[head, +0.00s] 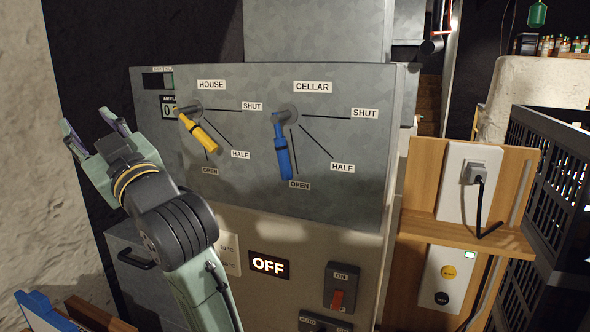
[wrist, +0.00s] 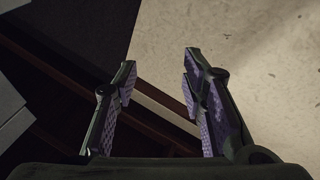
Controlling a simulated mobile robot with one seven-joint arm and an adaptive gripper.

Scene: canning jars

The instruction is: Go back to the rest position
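My gripper (head: 88,122) is at the left in the head view, raised in front of the left side of the grey metal panel (head: 345,88). Its fingers point up and to the left, spread apart, with nothing between them. In the wrist view, my gripper (wrist: 160,65) is also open and empty, with a pale rough wall (wrist: 250,40) and dark gaps beyond it. The yellow lever (head: 202,136) under HOUSE slants down right, between the OPEN and HALF labels. The blue lever (head: 282,150) under CELLAR points down close to OPEN.
A wooden board with a plugged-in cord (head: 481,195) stands to the right, beside dark crates (head: 555,170). A pale wall (head: 50,220) is close on the left of my arm.

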